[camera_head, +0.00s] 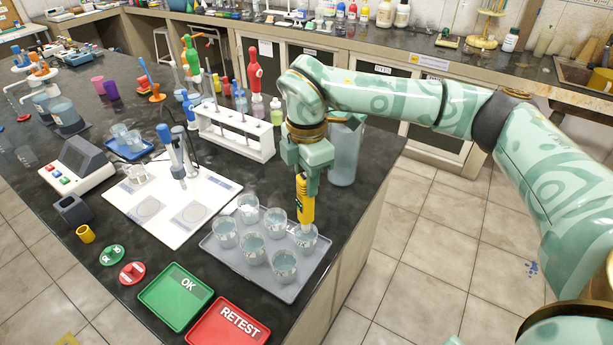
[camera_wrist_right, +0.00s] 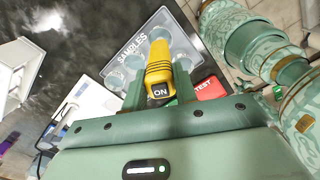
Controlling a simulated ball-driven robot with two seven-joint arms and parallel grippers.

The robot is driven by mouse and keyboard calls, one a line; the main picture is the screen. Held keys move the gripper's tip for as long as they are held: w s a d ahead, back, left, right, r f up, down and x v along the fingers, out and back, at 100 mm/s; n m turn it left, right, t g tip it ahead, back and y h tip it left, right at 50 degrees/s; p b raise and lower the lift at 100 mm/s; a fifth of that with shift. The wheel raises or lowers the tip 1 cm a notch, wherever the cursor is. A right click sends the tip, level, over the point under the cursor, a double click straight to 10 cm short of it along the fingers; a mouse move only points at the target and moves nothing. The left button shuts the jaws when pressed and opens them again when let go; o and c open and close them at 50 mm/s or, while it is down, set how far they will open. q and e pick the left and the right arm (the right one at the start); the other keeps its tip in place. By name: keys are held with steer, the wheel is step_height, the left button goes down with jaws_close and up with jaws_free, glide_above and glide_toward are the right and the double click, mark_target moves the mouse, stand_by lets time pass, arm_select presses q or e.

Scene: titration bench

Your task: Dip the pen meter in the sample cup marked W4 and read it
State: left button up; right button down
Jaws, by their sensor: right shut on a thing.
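My right gripper (camera_head: 307,172) is shut on the yellow pen meter (camera_head: 305,200) and holds it upright, tip down. The pen's lower end is at the back right sample cup (camera_head: 304,238) on the grey tray (camera_head: 300,291); I cannot tell how deep it sits. In the right wrist view the pen meter (camera_wrist_right: 159,66) shows a dark patch reading ON between the fingers. Several clear cups stand on the tray, among them a front cup (camera_head: 284,264). Their marks are too small to read, so I cannot tell which is W4. My left gripper is not in view.
A green OK tray (camera_head: 172,305) and a red RETEST tray (camera_head: 218,335) lie in front of the grey tray. A white test-tube rack (camera_head: 235,140) and a tall clear container (camera_head: 344,155) stand close behind my right gripper. A white board (camera_head: 130,222) lies left.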

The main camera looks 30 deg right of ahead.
steer(key=shift+f, duration=0.2)
steer(key=shift+f+b, duration=1.25)
steer(key=shift+f, duration=1.2)
stand_by(1.9)
steer(key=shift+r+p, duration=2.45)
steer(key=shift+r, duration=0.55)
step_height(320, 180, up, 4)
steer(key=p, duration=0.3)
steer(key=shift+f, duration=0.1)
